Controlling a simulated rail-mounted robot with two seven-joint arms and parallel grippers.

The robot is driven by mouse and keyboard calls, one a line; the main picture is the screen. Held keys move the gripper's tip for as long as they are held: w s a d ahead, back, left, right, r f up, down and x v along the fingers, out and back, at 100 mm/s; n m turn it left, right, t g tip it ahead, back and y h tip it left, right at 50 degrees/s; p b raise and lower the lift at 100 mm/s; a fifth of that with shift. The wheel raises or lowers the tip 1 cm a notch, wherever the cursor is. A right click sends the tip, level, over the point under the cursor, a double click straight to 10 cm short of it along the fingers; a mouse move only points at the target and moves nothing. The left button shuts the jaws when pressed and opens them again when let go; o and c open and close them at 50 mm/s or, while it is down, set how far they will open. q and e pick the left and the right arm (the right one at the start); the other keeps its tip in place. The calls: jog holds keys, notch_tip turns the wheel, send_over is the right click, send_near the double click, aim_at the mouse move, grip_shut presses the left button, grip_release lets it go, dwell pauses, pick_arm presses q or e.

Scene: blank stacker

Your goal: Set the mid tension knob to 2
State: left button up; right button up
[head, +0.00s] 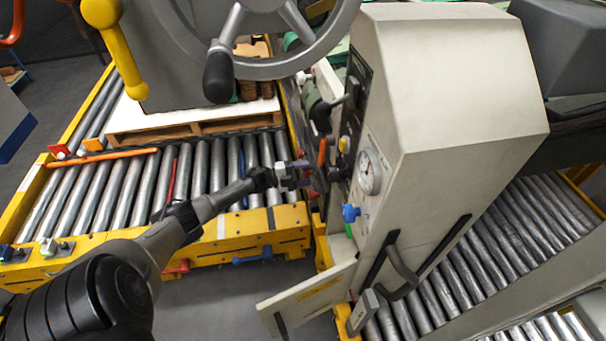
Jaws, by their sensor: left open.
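The light grey control cabinet (440,110) stands right of centre, its panel facing left and seen at a steep slant. The panel carries a round white gauge (369,172), a yellow knob (344,144), a blue knob (350,213) and small dark controls. I cannot tell which is the mid tension knob, and no setting can be read. My left gripper (312,180) is open beside the panel, left of the gauge. Its fingertips are small and partly lost against dark fittings; I cannot tell whether they touch a control. My right gripper is not in view.
A grey handwheel (270,62) with a black handle (218,78) is above my left arm. A roller conveyor with a yellow frame (255,232) and a pallet (190,130) lies left. A cabinet door (310,293) stands open below the panel. More rollers lie right.

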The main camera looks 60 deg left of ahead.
pick_arm(q)
jog(key=p+v, duration=0.4)
jog(key=v, duration=1)
jog(key=shift+w+d, duration=0.1)
dwell(0.4)
